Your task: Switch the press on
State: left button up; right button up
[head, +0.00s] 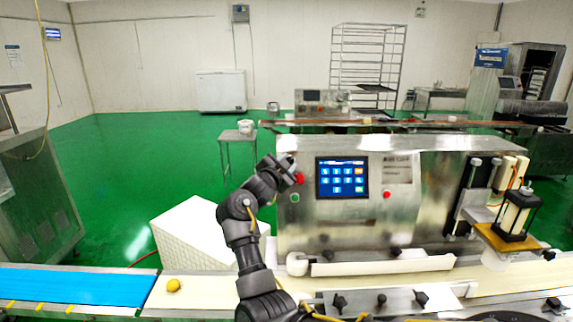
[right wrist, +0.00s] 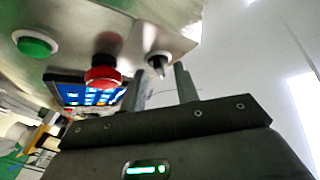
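The press (head: 345,220) is a steel machine with a lit blue touchscreen (head: 342,178). In the right wrist view its panel carries a green button (right wrist: 35,44), a red mushroom button (right wrist: 103,73) and a small black switch knob (right wrist: 158,64). In the head view the red button (head: 299,179) and green button (head: 295,198) show, while my gripper hides the knob. My right gripper (head: 288,166) is at the panel's upper left corner. Its fingers (right wrist: 160,80) are apart, with the knob just beyond and between their tips; contact cannot be told. My left gripper is out of view.
A conveyor with a blue belt (head: 75,285) and a pale belt runs along the front; a yellow ball (head: 173,285) lies on it. A white box (head: 190,235) stands left of the press. Another red button (head: 387,194) is right of the screen. Green floor behind left is mostly clear.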

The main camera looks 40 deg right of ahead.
jog(key=b+v, duration=0.3)
jog(key=v, duration=0.7)
jog(key=shift+s+a, duration=0.2)
jog(key=shift+a, duration=0.15)
jog(key=shift+f, duration=0.1)
